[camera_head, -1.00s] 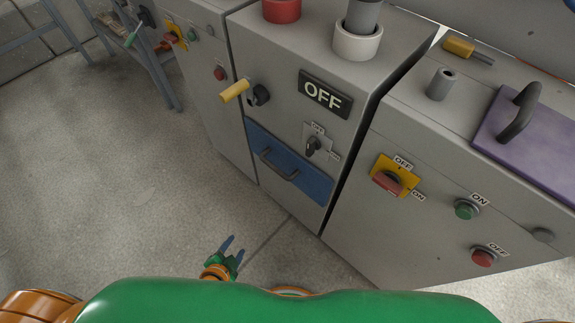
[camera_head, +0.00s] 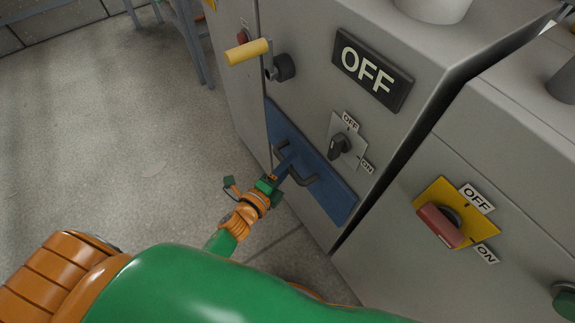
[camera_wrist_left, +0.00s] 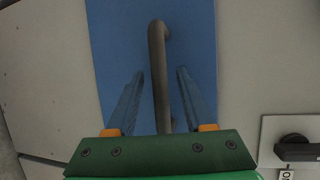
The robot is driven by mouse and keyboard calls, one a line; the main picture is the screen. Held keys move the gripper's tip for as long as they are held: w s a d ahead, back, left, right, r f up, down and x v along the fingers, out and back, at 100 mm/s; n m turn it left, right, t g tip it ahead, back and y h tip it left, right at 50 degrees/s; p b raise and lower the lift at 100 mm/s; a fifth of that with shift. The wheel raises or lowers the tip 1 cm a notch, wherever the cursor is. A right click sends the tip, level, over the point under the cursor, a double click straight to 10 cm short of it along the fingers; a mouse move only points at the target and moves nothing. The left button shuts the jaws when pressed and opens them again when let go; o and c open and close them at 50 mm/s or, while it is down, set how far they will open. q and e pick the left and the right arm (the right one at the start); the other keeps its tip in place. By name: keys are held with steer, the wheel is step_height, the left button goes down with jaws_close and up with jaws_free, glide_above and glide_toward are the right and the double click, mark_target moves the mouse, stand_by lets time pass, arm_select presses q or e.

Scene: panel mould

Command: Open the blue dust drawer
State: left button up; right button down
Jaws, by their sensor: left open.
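The blue dust drawer (camera_head: 325,186) is a blue front set low in the grey machine, flush with it and closed. Its dark bar handle (camera_head: 303,180) runs across the front. My left gripper (camera_head: 288,166) is at the drawer, its fingers pointing at the handle. In the left wrist view the open fingers (camera_wrist_left: 160,88) lie on either side of the handle (camera_wrist_left: 158,70), with gaps on both sides. The blue drawer front (camera_wrist_left: 185,30) fills the middle behind them. I cannot tell how far the fingertips are from the drawer front. My right gripper does not show.
Above the drawer are a rotary switch (camera_head: 340,146) and an OFF sign (camera_head: 370,70). A yellow-handled crank (camera_head: 248,51) sticks out at the upper left. A red and yellow switch (camera_head: 440,222) is on the right cabinet.

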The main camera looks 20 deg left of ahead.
arm_select(q)
jaws_close()
stand_by(1.3)
